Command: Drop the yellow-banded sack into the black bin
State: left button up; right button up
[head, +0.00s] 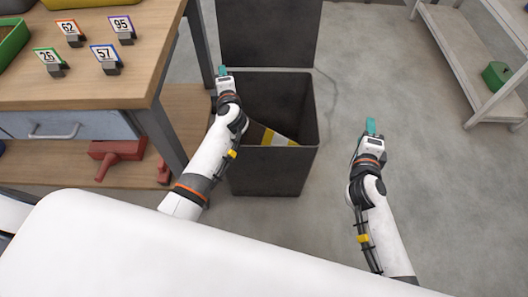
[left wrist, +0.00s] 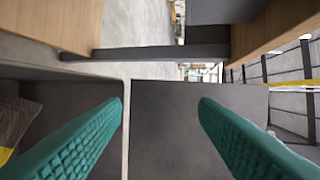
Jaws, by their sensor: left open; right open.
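The yellow-banded sack (head: 279,138) lies tilted inside the black bin (head: 272,173), partly hidden by the bin's front wall and my left arm. A bit of its clear film and yellow band shows at the left edge of the left wrist view (left wrist: 10,125). My left gripper (head: 222,71) is over the bin's back left rim. Its teal fingers are apart and empty in the left wrist view (left wrist: 160,110), with a bin edge showing between them. My right gripper (head: 371,125) is open and empty above the floor, right of the bin.
A wooden workbench (head: 130,85) with several numbered cards and a green tray (head: 12,42) stands left of the bin. The bin's lid (head: 268,35) stands up behind it. A pale shelf (head: 455,45) with a green object (head: 496,75) is at right. Floor between is clear.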

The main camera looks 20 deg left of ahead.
pick_arm(q)
notch_tip(320, 180, down, 10)
jog(key=a+b, duration=0.1)
jog(key=b, duration=0.9)
jog(key=shift+a+r+n, duration=0.15)
jog(key=shift+a+n, duration=0.05)
jog(key=shift+n, duration=0.1)
pick_arm(e)
notch_tip(320, 180, down, 12)
jog(key=shift+r, duration=0.25)
pick_arm(q)
jog(key=shift+w, duration=0.1)
jog(key=o, duration=0.6)
jog(key=shift+c, duration=0.2)
jog(key=p+v, duration=0.4)
jog(key=v, duration=0.8)
jog(key=shift+d, duration=0.2)
pick_arm(e)
jog(key=shift+r, duration=2.25)
